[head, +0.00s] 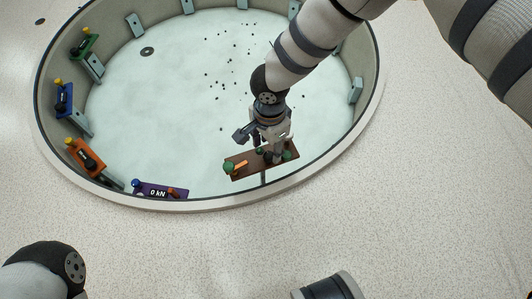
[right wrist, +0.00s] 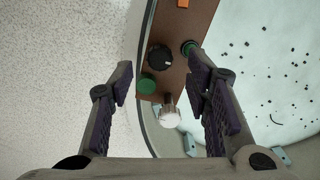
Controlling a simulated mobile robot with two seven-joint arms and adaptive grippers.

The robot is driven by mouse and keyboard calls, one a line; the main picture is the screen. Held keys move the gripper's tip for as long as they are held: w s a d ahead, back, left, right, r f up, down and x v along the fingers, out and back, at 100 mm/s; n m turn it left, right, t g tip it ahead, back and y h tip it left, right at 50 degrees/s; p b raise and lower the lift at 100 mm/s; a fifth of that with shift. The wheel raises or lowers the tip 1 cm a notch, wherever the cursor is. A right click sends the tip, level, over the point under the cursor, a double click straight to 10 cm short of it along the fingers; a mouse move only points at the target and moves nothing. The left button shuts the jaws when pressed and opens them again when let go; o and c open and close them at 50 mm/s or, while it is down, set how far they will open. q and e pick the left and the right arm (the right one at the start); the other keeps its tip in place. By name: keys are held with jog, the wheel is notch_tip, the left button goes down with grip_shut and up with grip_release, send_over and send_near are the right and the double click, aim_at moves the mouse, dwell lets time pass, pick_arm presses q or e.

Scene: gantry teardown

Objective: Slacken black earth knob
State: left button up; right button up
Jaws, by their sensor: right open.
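The black knob (right wrist: 160,58) with a small light mark sits on a brown panel (right wrist: 201,18) in the right wrist view. In the head view the brown panel (head: 285,155) stands at the near rim of the round pit, and my gripper hides much of it. My right gripper (head: 269,146) is over this panel. In the right wrist view its two fingers (right wrist: 160,78) are open and apart, one on each side of the knob area, with nothing between the pads seen as held. My left gripper is out of view; only part of the left arm shows.
Around the black knob are a green knob (right wrist: 147,86), another green part (right wrist: 188,47) and a pale round bulb (right wrist: 169,117). Orange (head: 85,157), blue (head: 64,100), green (head: 84,46) and purple (head: 172,193) panels line the pit wall. The pit floor (head: 165,90) has scattered dark specks.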

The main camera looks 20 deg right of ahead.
aim_at(268, 155)
notch_tip(268, 155, down, 4)
jog(key=shift+r+b, duration=0.2)
jog(key=shift+b, duration=0.45)
grip_shut()
jog(key=shift+r, duration=0.1)
